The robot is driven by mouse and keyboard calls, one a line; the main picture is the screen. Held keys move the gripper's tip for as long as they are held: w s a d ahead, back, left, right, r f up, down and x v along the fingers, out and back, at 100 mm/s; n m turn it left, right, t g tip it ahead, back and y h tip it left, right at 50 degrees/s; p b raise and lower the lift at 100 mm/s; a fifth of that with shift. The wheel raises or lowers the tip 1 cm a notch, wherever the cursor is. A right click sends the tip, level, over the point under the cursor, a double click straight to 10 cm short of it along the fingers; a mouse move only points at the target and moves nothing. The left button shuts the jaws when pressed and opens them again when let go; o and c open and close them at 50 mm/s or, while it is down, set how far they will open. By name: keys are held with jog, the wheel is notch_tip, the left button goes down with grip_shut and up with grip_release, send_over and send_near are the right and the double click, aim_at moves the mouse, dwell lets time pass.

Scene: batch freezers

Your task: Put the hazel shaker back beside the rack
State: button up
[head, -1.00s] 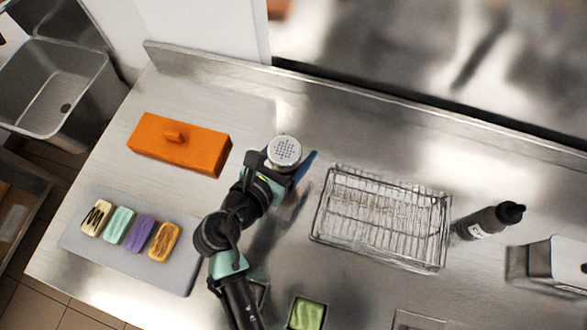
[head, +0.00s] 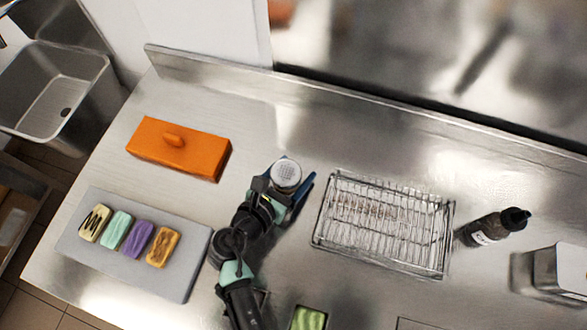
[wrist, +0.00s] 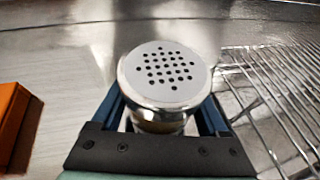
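The hazel shaker (head: 286,173) has a round silver lid with dark holes. It stands upright between the fingers of my gripper (head: 289,188), just left of the wire rack (head: 383,222). In the wrist view the shaker (wrist: 166,78) sits between the two blue fingers (wrist: 166,118), with its lid above them. The fingers flank its body closely, but the contact is partly hidden by the lid. The rack's wires (wrist: 275,95) show to the right of the shaker, apart from it. The shaker's base is hidden, so I cannot tell whether it touches the counter.
An orange lidded box (head: 180,150) lies left of my gripper. A grey tray (head: 190,270) holds several coloured bars at the lower left. A dark bottle (head: 492,228) and a metal container (head: 560,268) stand right of the rack. Bare counter lies behind the shaker.

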aim_at(278, 190)
jog(key=shift+o, duration=1.4)
jog(key=shift+r, duration=0.3)
jog(key=v, duration=1.2)
jog(key=shift+f, duration=0.2)
